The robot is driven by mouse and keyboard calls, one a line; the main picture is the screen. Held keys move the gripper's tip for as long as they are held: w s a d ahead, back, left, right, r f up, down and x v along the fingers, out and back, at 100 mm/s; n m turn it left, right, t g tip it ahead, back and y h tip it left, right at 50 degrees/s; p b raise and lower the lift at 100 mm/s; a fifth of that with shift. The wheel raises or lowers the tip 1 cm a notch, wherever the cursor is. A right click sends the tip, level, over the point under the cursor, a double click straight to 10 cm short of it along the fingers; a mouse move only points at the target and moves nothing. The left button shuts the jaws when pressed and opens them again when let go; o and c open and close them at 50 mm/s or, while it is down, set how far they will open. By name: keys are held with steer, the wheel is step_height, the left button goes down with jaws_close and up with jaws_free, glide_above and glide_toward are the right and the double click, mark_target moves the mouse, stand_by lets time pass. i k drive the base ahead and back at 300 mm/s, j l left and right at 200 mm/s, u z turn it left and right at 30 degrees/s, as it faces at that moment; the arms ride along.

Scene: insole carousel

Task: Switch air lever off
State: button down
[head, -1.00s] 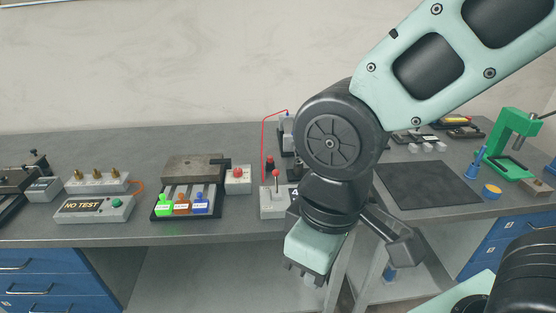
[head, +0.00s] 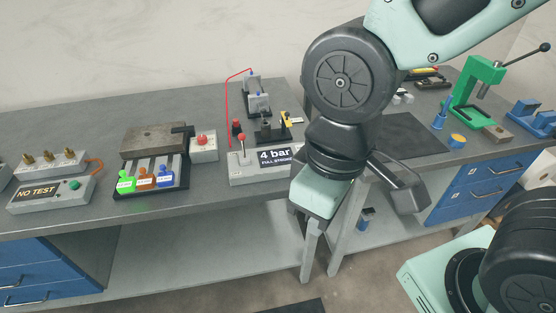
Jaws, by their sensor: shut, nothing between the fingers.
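The air lever (head: 241,142), a thin metal stick with a red ball knob, stands roughly upright on a pale grey box (head: 240,174). A dark display on the box reads "4 bar FULL STROKE" (head: 276,157). My gripper (head: 316,217) hangs from the mint wrist, to the right of the box and nearer to me, apart from the lever. It is shut and empty. The fingertips are small and hard to make out from this angle.
Left are a red button box (head: 203,146), a tray of coloured tags (head: 175,187) and a "NO TEST" box (head: 45,195). A dark mat (head: 408,135) lies right.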

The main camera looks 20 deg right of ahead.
mark_target(242, 137)
steer(key=i+j+z, duration=0.1)
steer(key=i, duration=0.4)
steer(key=i+j+z, duration=0.1)
steer(key=i+j, duration=0.25)
steer(key=i, duration=0.15)
